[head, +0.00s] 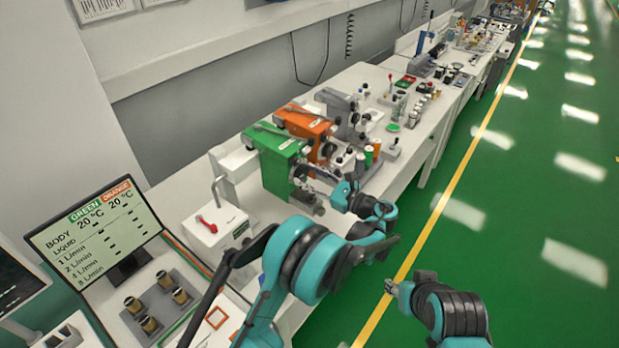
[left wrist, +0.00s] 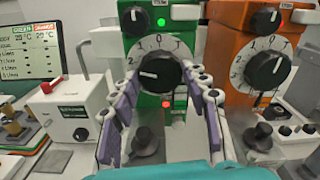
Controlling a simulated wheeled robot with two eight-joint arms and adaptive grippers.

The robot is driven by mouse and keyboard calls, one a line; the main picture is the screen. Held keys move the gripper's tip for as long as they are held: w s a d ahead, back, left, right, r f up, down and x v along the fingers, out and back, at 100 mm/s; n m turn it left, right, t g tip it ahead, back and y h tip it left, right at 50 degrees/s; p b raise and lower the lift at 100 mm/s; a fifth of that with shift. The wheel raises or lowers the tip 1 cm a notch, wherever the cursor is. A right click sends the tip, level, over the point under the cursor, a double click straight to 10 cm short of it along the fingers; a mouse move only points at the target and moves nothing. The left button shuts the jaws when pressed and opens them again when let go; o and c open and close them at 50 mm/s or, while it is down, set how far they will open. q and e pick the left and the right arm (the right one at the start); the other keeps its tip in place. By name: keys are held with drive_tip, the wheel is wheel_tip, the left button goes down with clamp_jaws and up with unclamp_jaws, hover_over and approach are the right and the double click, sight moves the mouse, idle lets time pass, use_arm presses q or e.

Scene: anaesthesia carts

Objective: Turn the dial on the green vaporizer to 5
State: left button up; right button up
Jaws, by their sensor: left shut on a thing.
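The green vaporizer (head: 275,160) stands on the bench, left of the orange vaporizer. In the left wrist view, its large black dial (left wrist: 158,73) sits on a white numbered scale plate (left wrist: 135,50); a white mark on the dial points roughly left. A green light shows above the dial and a red one below it. My left gripper (left wrist: 160,98) has its purple-padded fingers on both sides of the dial, shut on it. In the head view, my left gripper (head: 318,178) reaches the vaporizer's front. My right gripper (head: 390,287) is over the floor, its jaws unclear.
The orange vaporizer (head: 304,122) stands close beside the green one. A white box with a red lever (head: 208,224) is to the left. A screen (head: 95,232) lists green and orange settings. Grey equipment and small bottles crowd the bench to the right. The green floor is clear.

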use_arm(q)
drive_tip(key=n+b, duration=0.1)
drive_tip(key=n, duration=0.2)
drive_tip(key=shift+a+b, duration=0.1)
drive_tip(key=shift+b, duration=0.25)
drive_tip(key=shift+n+b, duration=0.55)
drive_tip(key=shift+n, duration=0.95)
drive_tip(key=shift+r, duration=0.1)
drive_tip(key=o, duration=1)
drive_tip(key=shift+o, duration=0.8)
drive_tip(key=shift+w+a, duration=0.1)
drive_tip(key=v, duration=0.7)
drive_tip(key=shift+s, duration=0.25)
